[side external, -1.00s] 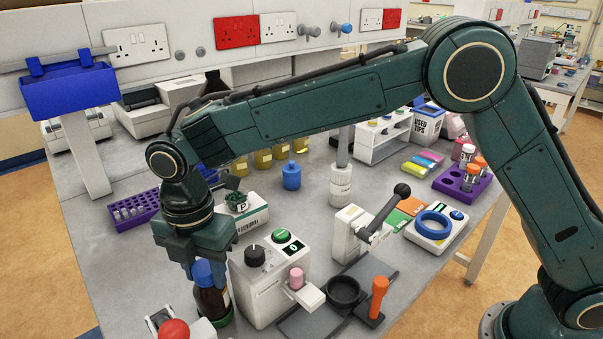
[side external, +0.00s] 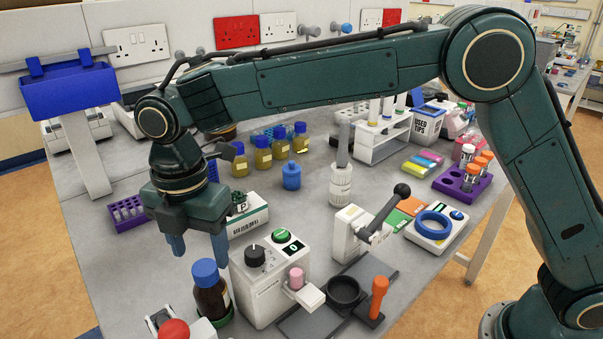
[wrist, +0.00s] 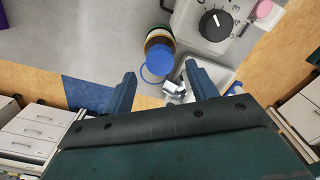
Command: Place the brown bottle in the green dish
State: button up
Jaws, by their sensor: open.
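The brown bottle (side external: 212,298) with a blue cap stands upright near the front edge of the bench, left of a white device with a black knob. A green rim, the green dish (side external: 224,321), shows at its base; the bottle appears to stand in it, though most of the dish is hidden. My gripper (side external: 198,248) is open and empty above the bottle, its fingers apart from the cap. In the wrist view the bottle (wrist: 158,38) lies just beyond the open fingertips of my gripper (wrist: 160,73).
The white knob device (side external: 262,290) stands close on the bottle's right. A device with a red ball (side external: 173,329) is at the front left. A purple rack (side external: 128,213) and several blue-capped bottles (side external: 263,155) stand farther back. Bare bench lies to the bottle's left.

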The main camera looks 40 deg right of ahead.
notch_tip(320, 180, up, 8)
dwell(0.4)
jog(key=shift+d, duration=0.1)
dwell(0.4)
jog(key=s+d+r+m+t, duration=0.1)
jog(key=s+d+r+m, duration=0.2)
jog(key=d, duration=0.4)
jog(key=s+d+r+m+t+y, duration=0.1)
jog(key=s+d+r+m, duration=0.1)
jog(key=d+m, duration=0.4)
jog(key=s+d+r+m+t, duration=0.1)
jog(key=s+d+r+m, duration=0.15)
jog(key=d, duration=0.65)
jog(key=s+d+f+m+t, duration=0.1)
jog(key=s+d+f+m, duration=0.3)
jog(key=s, duration=0.4)
jog(key=s+d+f+m+t+h, duration=0.1)
jog(key=s+d+f+m, duration=0.3)
jog(key=s+d+m, duration=0.3)
jog(key=shift+s+d+m+t, duration=0.15)
jog(key=shift+s+m+t, duration=0.15)
jog(key=shift+s+m, duration=0.6)
jog(key=shift+w+f, duration=0.1)
